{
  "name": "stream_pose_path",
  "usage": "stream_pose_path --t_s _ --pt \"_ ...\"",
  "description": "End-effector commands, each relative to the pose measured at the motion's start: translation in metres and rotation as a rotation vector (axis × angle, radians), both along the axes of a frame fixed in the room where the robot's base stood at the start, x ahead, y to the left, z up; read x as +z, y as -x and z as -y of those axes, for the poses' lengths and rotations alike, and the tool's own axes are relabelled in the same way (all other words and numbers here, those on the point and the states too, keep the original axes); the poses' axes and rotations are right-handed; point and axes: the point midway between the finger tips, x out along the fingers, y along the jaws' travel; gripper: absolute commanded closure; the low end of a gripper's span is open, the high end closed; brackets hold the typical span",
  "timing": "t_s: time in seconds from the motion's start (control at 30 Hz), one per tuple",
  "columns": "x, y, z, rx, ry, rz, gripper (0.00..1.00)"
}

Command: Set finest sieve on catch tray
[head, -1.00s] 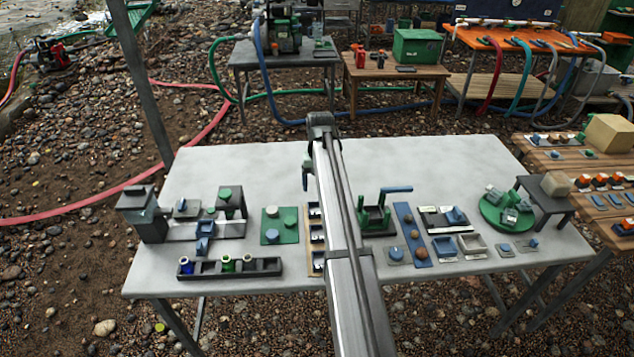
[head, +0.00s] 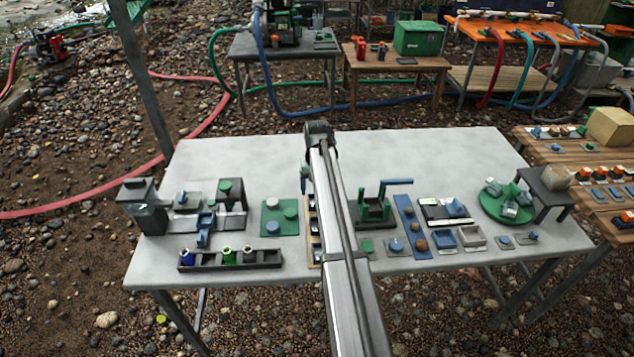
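I cannot tell for certain which item is the finest sieve or the catch tray. Two small square dishes, one blue (head: 443,240) and one pale (head: 472,237), lie side by side on the right half of the grey table. A green frame with a blue handle (head: 374,207) stands just right of my arm. My gripper (head: 304,183) is over the middle of the table, mostly hidden behind my own arm. Only a small dark part shows at the arm's left side, so its fingers and anything in them cannot be made out.
A dark compartment rack (head: 230,258) holds small coloured jars at the front left. A grey box (head: 143,208) stands at the left edge. A green plate (head: 280,217) lies left of my arm. A round green tray (head: 505,203) carries blocks at right. The table's back strip is clear.

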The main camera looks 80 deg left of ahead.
Motion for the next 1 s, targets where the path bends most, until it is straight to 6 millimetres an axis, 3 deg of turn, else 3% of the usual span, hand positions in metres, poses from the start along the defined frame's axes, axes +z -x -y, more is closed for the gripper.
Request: stream_pose_path --t_s 0.6,1.0 --pt "-0.038 0.000 0.000 -0.001 0.000 0.000 0.21" --pt "-0.049 0.000 -0.001 -0.001 -0.001 0.000 0.21"
